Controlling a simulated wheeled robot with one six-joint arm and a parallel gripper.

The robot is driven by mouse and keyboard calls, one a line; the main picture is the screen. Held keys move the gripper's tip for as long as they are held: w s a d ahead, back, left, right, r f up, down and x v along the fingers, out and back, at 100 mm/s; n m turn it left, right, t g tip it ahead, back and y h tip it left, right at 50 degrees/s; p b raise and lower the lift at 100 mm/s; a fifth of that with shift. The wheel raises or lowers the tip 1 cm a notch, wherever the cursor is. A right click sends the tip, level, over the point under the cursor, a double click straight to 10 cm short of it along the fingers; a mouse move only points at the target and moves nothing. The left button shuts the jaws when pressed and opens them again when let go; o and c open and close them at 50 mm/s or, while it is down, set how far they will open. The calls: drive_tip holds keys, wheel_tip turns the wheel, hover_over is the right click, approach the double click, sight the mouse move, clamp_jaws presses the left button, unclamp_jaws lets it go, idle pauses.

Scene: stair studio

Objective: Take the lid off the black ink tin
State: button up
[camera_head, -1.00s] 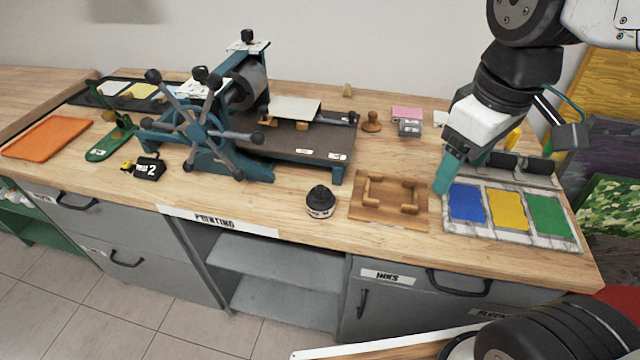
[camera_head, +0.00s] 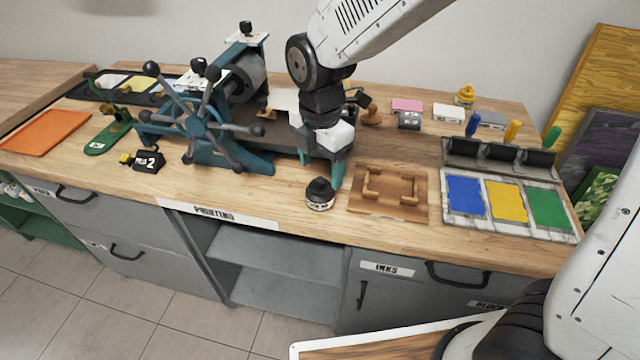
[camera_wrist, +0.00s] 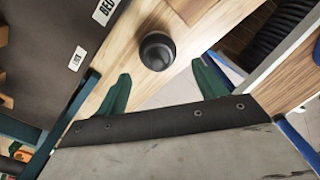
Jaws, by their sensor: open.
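The black ink tin (camera_head: 320,201) stands upright near the front edge of the workbench, with its dark knobbed lid (camera_head: 319,187) on top. In the wrist view the lid (camera_wrist: 157,50) shows from above as a dark round shape, ahead of and between the fingers. My gripper (camera_head: 334,181) is just above and behind the tin, pointing down. Its two green fingers are spread apart in the wrist view (camera_wrist: 162,90), with nothing between them. I see no contact with the tin; the exact gap is hard to tell.
A teal press (camera_head: 215,130) stands to the left and behind. A wooden frame (camera_head: 390,191) lies just right of the tin. A tray of blue, yellow and green ink (camera_head: 476,218) is farther right. Bare bench (camera_head: 250,195) lies left of the tin.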

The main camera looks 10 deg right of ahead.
sight(320, 179)
drive_tip(key=f, duration=0.4)
drive_tip(key=shift+w, duration=0.2)
drive_tip(key=c, duration=1)
drive_tip(key=shift+c, duration=0.2)
